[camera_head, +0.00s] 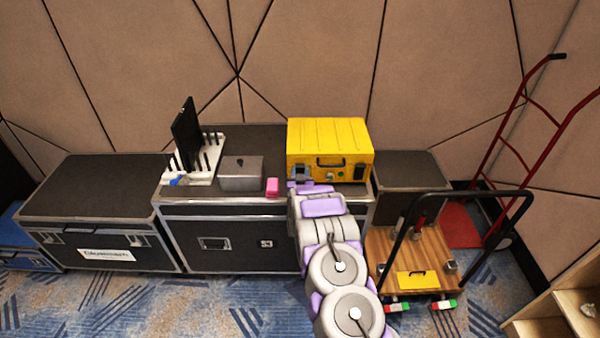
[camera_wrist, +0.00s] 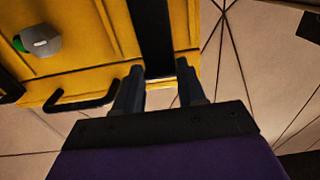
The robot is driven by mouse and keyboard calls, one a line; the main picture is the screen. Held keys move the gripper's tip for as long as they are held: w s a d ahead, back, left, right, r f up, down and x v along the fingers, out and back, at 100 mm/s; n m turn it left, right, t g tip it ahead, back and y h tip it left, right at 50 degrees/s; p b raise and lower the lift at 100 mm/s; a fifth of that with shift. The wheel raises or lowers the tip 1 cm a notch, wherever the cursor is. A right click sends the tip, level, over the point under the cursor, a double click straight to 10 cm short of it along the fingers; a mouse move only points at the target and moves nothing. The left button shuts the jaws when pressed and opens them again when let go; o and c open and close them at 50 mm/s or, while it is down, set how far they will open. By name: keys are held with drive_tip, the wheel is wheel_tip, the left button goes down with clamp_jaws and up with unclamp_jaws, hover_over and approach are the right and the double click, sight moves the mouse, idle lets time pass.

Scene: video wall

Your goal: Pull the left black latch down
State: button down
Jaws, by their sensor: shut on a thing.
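A yellow case (camera_head: 328,140) stands on the middle black flight case, with a black carry handle (camera_head: 330,162) on its front. My gripper (camera_head: 301,183) is at the left part of the case's front. In the wrist view my gripper (camera_wrist: 161,72) has its two fingers on either side of the left black latch (camera_wrist: 152,35), shut on it. The black handle (camera_wrist: 82,101) and a grey and green fitting (camera_wrist: 40,38) show to the left there. In the head view my arm and gripper hide most of the left latch.
A grey metal box (camera_head: 241,174), a pink block (camera_head: 272,187) and a white rack (camera_head: 205,168) stand left of the case. A wooden-decked trolley (camera_head: 410,262) and a red hand truck (camera_head: 520,155) are to the right. Patterned carpet is clear at front left.

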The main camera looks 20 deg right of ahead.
drive_tip(key=shift+s+f, duration=0.25)
drive_tip(key=shift+s, duration=0.05)
drive_tip(key=s+a+f+t+p, duration=0.1)
drive_tip(key=s+f+t+p, duration=0.1)
drive_tip(key=f, duration=0.5)
drive_tip(key=shift+s+a+f+t+h+p, duration=0.2)
drive_tip(key=shift+s+a+t+h+p, duration=0.15)
drive_tip(key=shift+s+p, duration=0.65)
drive_tip(key=shift+s, duration=0.2)
drive_tip(key=shift+w+r, duration=0.1)
